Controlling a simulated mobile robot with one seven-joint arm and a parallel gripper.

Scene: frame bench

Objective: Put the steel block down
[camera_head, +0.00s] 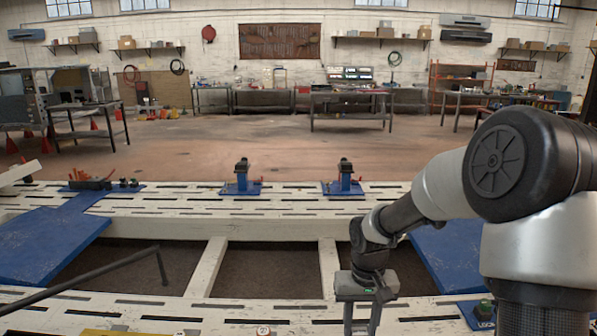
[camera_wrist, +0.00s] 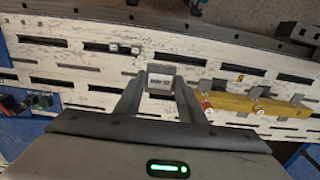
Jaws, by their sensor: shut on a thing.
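The steel block (camera_wrist: 161,78) is a small grey block with dark lettering on its face. It sits between the fingertips of my gripper (camera_wrist: 161,90) in the wrist view, and the fingers are shut on it. The white slotted bench top (camera_wrist: 85,75) lies beyond the block; I cannot tell whether the block touches it. In the head view my gripper (camera_head: 361,318) points down over the near bench beam at the lower right. Its fingertips are cut off by the bottom edge, and the block does not show there.
A yellow bar (camera_wrist: 235,103) with small metal pieces lies right of the block. A control box with knobs (camera_wrist: 25,102) is at the left. Two blue fixtures (camera_head: 242,182) (camera_head: 344,182) stand on the far beam. A dark rod (camera_head: 85,276) crosses the left. Open gaps lie between beams.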

